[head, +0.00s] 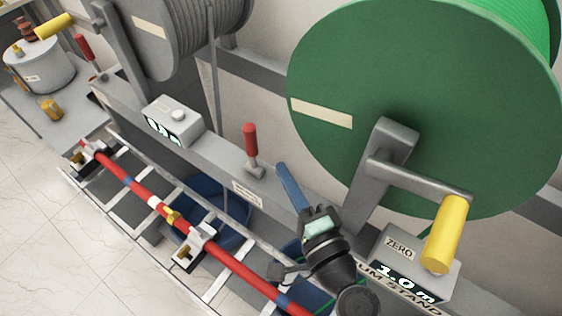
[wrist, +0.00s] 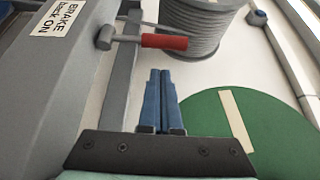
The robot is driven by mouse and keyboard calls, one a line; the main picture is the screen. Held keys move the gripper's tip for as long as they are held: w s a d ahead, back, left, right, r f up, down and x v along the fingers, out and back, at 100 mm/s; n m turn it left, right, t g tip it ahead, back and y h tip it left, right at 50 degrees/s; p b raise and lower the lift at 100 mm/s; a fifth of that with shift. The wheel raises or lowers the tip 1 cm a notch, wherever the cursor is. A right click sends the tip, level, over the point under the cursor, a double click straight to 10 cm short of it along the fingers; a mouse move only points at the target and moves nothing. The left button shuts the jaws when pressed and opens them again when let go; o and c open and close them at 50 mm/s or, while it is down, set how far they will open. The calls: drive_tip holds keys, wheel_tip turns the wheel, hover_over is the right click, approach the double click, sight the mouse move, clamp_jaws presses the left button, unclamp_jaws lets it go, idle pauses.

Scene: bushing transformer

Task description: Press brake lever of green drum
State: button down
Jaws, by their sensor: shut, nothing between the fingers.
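The green drum (head: 420,80) fills the upper right of the head view, with a grey crank and yellow handle (head: 445,235). Its flange also shows in the wrist view (wrist: 205,120). A brake lever with a red grip (head: 251,140) stands upright on the grey stand left of the drum. In the wrist view the red grip (wrist: 165,42) lies just beyond my fingertips, beside a label reading "BRAKE back ON" (wrist: 62,22). My gripper (head: 281,168) has its blue fingers shut and empty, a little right of the lever, with a visible gap between them.
A grey drum (head: 190,35) with a second red lever (head: 84,45) is at the upper left. A "ZERO" counter (head: 415,260) reading 1.0 m sits below the green drum's crank. A red cable (head: 240,268) runs along a ladder-like frame below. A blue bin (head: 215,215) lies beneath the stand.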

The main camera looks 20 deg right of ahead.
sight(252, 150)
drive_tip(key=w+p, duration=0.2)
drive_tip(key=w, duration=0.6)
drive_tip(key=shift+w+a, duration=0.2)
drive_tip(key=shift+a, duration=0.05)
drive_tip(key=shift+a+f+b, duration=0.15)
drive_tip(key=shift+b, duration=0.65)
